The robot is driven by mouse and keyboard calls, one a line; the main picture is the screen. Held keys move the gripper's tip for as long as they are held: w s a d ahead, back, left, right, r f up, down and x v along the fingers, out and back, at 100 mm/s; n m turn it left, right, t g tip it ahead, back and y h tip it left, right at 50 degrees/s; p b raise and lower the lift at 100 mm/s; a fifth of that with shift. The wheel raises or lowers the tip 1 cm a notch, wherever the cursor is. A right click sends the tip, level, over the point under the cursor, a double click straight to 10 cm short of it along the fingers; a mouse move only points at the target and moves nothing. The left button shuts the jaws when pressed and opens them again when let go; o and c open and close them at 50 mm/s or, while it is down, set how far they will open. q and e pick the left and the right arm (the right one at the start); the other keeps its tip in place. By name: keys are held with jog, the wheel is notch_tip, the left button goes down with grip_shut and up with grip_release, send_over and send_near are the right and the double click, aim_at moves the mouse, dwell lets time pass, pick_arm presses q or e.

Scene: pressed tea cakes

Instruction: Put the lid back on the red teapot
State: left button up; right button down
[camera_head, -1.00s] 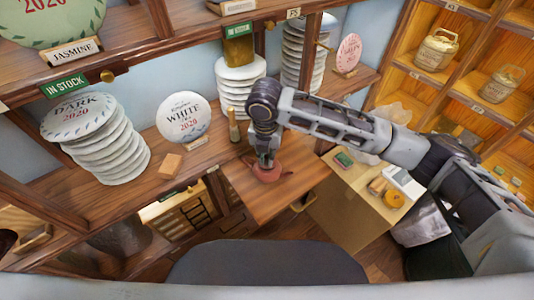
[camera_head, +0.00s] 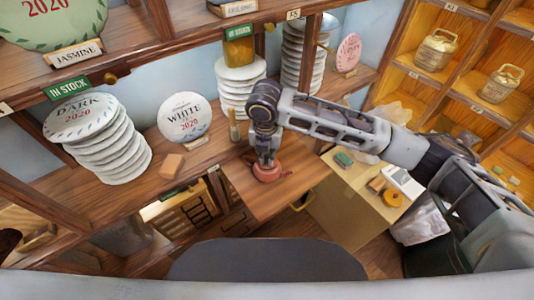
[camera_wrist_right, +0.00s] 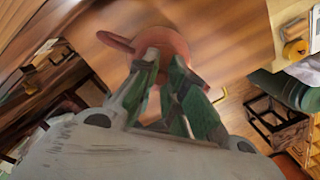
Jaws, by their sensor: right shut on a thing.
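The red teapot (camera_head: 267,175) stands on the wooden counter, below my right gripper (camera_head: 266,161). In the right wrist view the teapot (camera_wrist_right: 168,40) is upright, with its handle out to the left and its spout toward the lower right. My right gripper, with green-padded fingers (camera_wrist_right: 166,62), is over the top of the pot and shut on the lid. The fingers hide most of the lid, and I cannot tell whether it is fully seated on the rim. My left gripper is not in view.
Stacks of wrapped tea cakes (camera_head: 108,145) and a white cake (camera_head: 184,117) stand on the shelf to the left. A small wooden block (camera_head: 172,166) lies there. A side table with a tape roll (camera_head: 391,197) and a white device (camera_head: 403,181) is at right.

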jog(key=c, duration=0.9)
grip_release()
jog(key=shift+r+p, duration=1.3)
jog(key=shift+p, duration=0.15)
jog(key=shift+r, duration=2.2)
